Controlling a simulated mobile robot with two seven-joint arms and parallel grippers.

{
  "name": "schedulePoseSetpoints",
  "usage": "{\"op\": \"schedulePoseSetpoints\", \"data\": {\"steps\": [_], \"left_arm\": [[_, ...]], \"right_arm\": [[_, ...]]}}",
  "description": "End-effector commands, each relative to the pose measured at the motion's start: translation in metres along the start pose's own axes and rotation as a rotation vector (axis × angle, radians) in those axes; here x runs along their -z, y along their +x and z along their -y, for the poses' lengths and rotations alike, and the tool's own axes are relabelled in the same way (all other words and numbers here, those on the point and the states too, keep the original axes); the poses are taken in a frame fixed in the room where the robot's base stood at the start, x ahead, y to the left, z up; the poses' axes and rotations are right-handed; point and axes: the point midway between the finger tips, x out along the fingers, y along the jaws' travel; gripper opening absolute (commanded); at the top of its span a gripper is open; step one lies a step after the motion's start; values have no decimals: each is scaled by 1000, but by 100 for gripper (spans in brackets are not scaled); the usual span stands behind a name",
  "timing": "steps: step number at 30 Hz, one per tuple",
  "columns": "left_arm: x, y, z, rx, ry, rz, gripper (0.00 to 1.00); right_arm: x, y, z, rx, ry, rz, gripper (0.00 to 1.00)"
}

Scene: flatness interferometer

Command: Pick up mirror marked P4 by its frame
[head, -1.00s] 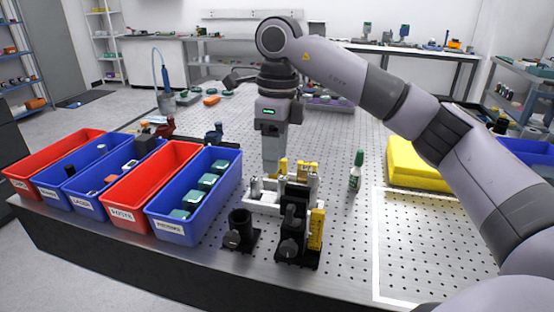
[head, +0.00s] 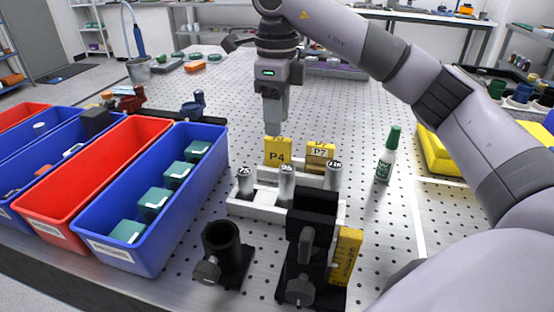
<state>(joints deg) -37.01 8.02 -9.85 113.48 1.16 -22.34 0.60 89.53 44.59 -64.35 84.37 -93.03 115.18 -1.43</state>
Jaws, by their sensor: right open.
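The mirror marked P4 (head: 278,156) shows as an upright yellow plate with a black label, standing behind the white post rack near the middle of the head view. Its lower part is hidden by the rack and posts. My right gripper (head: 272,129) points straight down, with its fingertips at the top edge of P4, slightly to its left. It is open and seen edge-on, so the gap between its fingers does not show. I cannot tell whether it touches the frame. My left gripper is not in view.
A yellow plate marked P7 (head: 320,151) stands just right of P4. The white rack (head: 240,207) holds posts marked 75, 96 and 115. Black mounts (head: 224,255) stand in front. A green-capped bottle (head: 386,160) is right; a blue bin (head: 170,205) is left.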

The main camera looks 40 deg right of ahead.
Motion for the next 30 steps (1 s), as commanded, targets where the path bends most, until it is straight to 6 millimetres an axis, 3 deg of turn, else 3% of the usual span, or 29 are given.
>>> {"op": "schedulePoseSetpoints", "data": {"steps": [8,18,27,30], "left_arm": [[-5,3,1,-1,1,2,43],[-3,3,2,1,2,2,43],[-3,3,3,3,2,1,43],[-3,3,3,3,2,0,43]], "right_arm": [[1,24,-1,-1,-1,-1,48],[3,69,-4,-1,-1,-1,48],[3,73,-4,0,-1,0,48],[3,73,-4,0,-1,0,15]]}}
